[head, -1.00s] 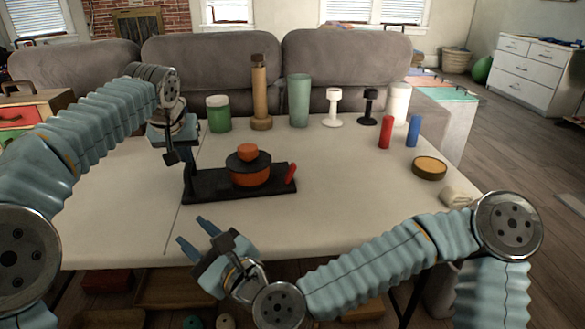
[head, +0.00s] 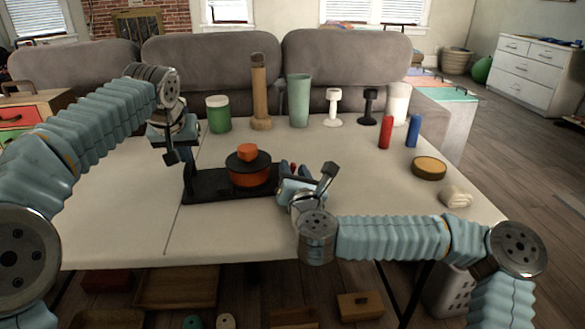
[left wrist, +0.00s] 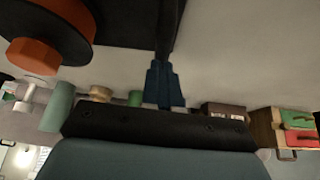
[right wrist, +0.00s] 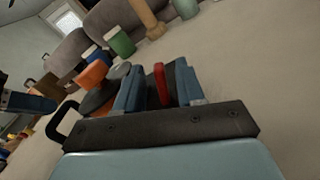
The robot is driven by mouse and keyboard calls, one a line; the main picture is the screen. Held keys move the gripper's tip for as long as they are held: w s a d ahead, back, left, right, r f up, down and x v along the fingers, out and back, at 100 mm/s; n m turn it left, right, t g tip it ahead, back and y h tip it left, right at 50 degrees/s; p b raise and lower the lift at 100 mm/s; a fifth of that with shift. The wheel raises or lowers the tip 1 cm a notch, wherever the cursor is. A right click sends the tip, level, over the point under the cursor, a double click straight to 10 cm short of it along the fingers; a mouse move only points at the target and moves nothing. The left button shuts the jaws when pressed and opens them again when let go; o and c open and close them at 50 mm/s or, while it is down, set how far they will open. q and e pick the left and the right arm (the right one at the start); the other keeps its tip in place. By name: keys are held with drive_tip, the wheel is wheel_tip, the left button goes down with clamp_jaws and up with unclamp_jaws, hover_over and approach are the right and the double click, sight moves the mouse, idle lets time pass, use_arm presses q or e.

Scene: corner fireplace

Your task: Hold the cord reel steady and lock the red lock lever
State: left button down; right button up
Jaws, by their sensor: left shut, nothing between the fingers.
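The cord reel (head: 249,176), an orange drum with black flange and orange knob, sits on a black base (head: 205,189) on the table. A dark upright post (head: 188,178) rises from the base's left end. My left gripper (head: 174,156) is shut beside the post; its closed fingertips (left wrist: 165,75) show by the post in the left wrist view. My right gripper (head: 287,170) is at the base's right end. In the right wrist view the red lock lever (right wrist: 161,84) stands between its open fingers (right wrist: 160,88), with gaps on both sides. In the head view the lever is hidden.
Behind the reel stand a green jar (head: 218,114), a wooden bottle (head: 260,95), a green tumbler (head: 299,101) and several other items. A red cylinder (head: 386,132), blue cylinder (head: 413,131) and round tin (head: 429,168) are to the right. The front-left tabletop is clear.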

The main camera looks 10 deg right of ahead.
drive_tip(key=shift+w+a, duration=0.1)
drive_tip(key=shift+w, duration=0.8)
clamp_jaws()
drive_tip(key=shift+a+n, duration=0.1)
drive_tip(key=shift+n, duration=0.2)
drive_tip(key=shift+s+a+r+n, duration=0.1)
drive_tip(key=shift+a+n, duration=0.2)
drive_tip(key=shift+n, duration=0.6)
drive_tip(key=shift+a+n, duration=0.25)
drive_tip(key=shift+n, duration=0.6)
drive_tip(key=shift+a+n, duration=0.25)
drive_tip(key=shift+n, duration=0.6)
